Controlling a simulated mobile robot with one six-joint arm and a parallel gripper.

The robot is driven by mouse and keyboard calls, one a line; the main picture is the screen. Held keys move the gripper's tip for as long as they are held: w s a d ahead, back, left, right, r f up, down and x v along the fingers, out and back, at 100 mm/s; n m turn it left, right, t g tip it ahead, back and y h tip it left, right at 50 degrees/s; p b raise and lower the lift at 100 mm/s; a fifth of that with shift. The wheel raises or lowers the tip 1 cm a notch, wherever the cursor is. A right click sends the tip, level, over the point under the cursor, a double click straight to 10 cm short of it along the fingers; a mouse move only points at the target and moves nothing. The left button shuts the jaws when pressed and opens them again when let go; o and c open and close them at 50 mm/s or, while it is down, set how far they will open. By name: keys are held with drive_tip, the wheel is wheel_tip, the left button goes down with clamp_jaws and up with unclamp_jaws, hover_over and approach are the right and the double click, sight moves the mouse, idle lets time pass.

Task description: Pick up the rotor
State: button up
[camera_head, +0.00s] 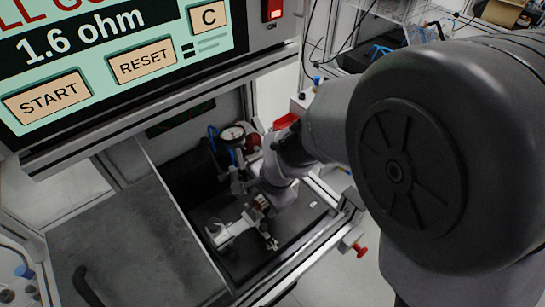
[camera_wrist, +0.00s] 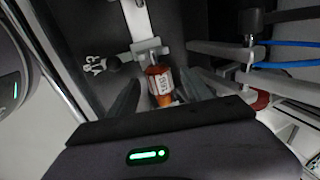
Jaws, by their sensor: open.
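The rotor (camera_wrist: 160,82) is a small orange and white cylinder with printed text on it. In the wrist view it stands out from a metal holder (camera_wrist: 148,48) at the top middle. My gripper (camera_wrist: 163,90) is open, with one dark finger on each side of the rotor. I cannot tell whether either finger touches it. In the head view a small reddish part at the fixture (camera_head: 232,230) seems to be the rotor (camera_head: 261,201), partly hidden by my gripper.
A dial gauge (camera_head: 232,134) and a red bin (camera_head: 286,121) are behind the fixture. A screen panel (camera_head: 110,70) hangs above the bench at left. In the wrist view, blue tubes (camera_wrist: 290,43) and a metal arm lie right of the rotor. A red knob (camera_head: 359,250) sits at the front edge.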

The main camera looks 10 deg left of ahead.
drive_tip(key=shift+r, duration=0.2)
drive_tip(key=shift+c, duration=1.3)
clamp_jaws()
